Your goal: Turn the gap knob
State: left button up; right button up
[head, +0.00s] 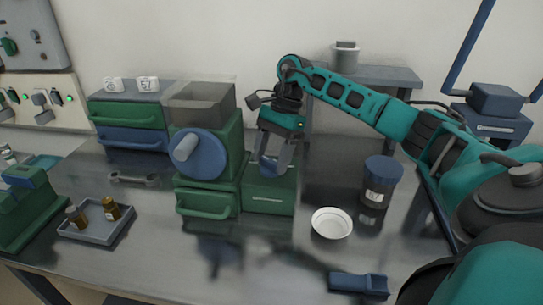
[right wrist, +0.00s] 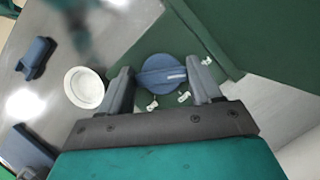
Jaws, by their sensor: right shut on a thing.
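The gap knob (right wrist: 162,75) is a round blue knob with a raised bar across it, set on top of a low green housing (head: 268,196). In the head view the knob is mostly hidden behind my fingers. My right gripper (head: 275,167) points down over the housing. In the right wrist view its two fingers stand on either side of the knob, and it is shut on the knob. Small white marks (right wrist: 184,97) lie around the knob on the green top. My left gripper is not in view.
A green machine with a grey hopper (head: 200,100) and large blue hand wheel (head: 200,154) stands just left of the housing. A white dish (head: 332,223), a blue-lidded jar (head: 378,182) and a blue block (head: 358,284) are to the right. A tray (head: 97,229) holds small bottles at left.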

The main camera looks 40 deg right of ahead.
jog(key=shift+n, duration=0.5)
jog(key=o, duration=1.1)
jog(key=shift+c, duration=0.2)
jog(key=shift+r, duration=0.1)
jog(key=p+v, duration=0.1)
jog(key=v, duration=1.1)
jog(key=shift+w+r, duration=0.25)
jog(key=shift+r, duration=0.15)
jog(key=shift+d, duration=0.1)
